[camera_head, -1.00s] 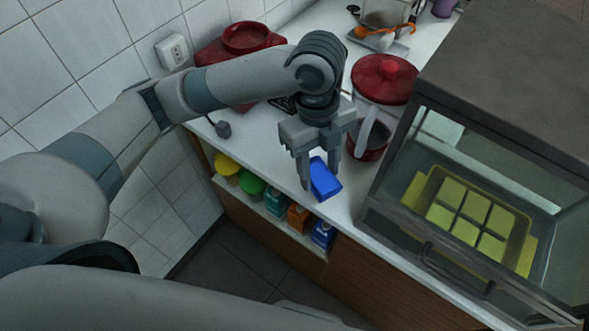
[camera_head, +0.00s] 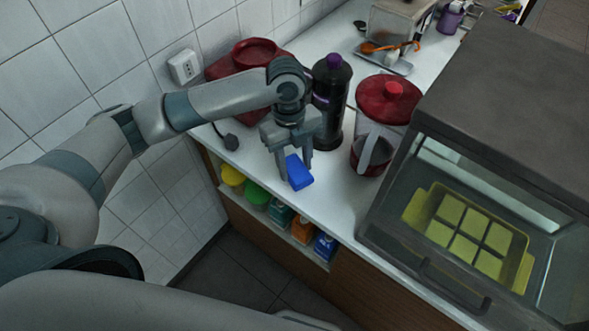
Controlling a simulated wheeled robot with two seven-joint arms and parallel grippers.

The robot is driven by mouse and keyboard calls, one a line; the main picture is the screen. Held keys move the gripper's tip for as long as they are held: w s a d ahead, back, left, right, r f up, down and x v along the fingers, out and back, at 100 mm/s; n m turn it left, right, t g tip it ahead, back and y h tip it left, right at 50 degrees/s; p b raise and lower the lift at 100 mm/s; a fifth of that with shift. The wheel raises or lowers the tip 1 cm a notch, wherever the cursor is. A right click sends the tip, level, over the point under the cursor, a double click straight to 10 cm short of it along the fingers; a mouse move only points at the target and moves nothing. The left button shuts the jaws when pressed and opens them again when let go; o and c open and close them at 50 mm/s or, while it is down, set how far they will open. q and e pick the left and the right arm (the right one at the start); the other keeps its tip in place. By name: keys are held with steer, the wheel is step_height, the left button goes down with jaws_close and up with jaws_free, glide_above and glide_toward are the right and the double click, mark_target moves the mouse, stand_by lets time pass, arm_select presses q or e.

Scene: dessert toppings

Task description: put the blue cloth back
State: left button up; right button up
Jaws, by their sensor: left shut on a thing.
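The blue cloth (camera_head: 299,173) is a small, bright blue folded block in the head view, near the counter's front edge. My left gripper (camera_head: 295,168) points down from above with its fingers on either side of the cloth, shut on it. The cloth is at or just above the white counter (camera_head: 335,205); I cannot tell whether it touches. My right gripper is not in view.
A dark bottle (camera_head: 331,95) and a red-lidded jug (camera_head: 383,115) stand behind and right of the gripper. A red appliance (camera_head: 250,62) is behind it. A glass-fronted case (camera_head: 480,200) fills the right. Colourful containers (camera_head: 257,192) sit on a shelf below the counter edge.

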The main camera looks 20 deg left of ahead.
mark_target(294, 165)
arm_select(q)
steer(key=shift+w+a+f, duration=0.1)
steer(key=shift+f+p, duration=0.8)
steer(key=shift+f, duration=1.2)
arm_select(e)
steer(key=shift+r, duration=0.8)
arm_select(q)
steer(key=shift+f, duration=0.1)
steer(key=o, duration=1.1)
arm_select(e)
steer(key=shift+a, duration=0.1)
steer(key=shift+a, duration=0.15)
